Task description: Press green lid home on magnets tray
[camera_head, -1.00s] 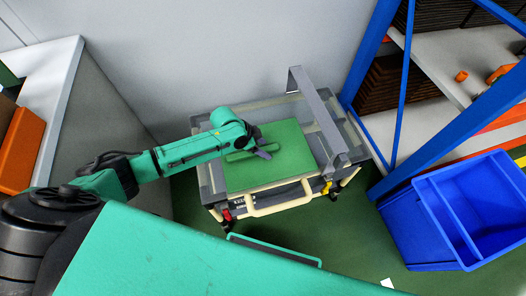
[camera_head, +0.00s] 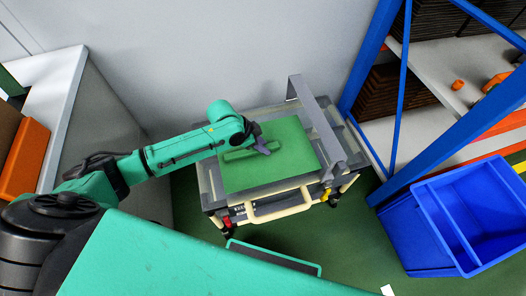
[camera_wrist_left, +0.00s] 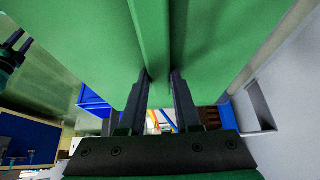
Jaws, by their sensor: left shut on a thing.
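My left gripper (camera_head: 262,147) is at the raised handle bar on the lid's top. In the left wrist view, its two dark fingers (camera_wrist_left: 160,80) are shut on this green ridge (camera_wrist_left: 155,35), and the lid fills the upper picture.
A grey bracket (camera_head: 320,125) arches over the tray's right part, close to the lid. A blue rack post (camera_head: 370,55) and shelves stand at the right, with a blue bin (camera_head: 430,245) on the green floor. A white shelf unit (camera_head: 65,75) stands at left.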

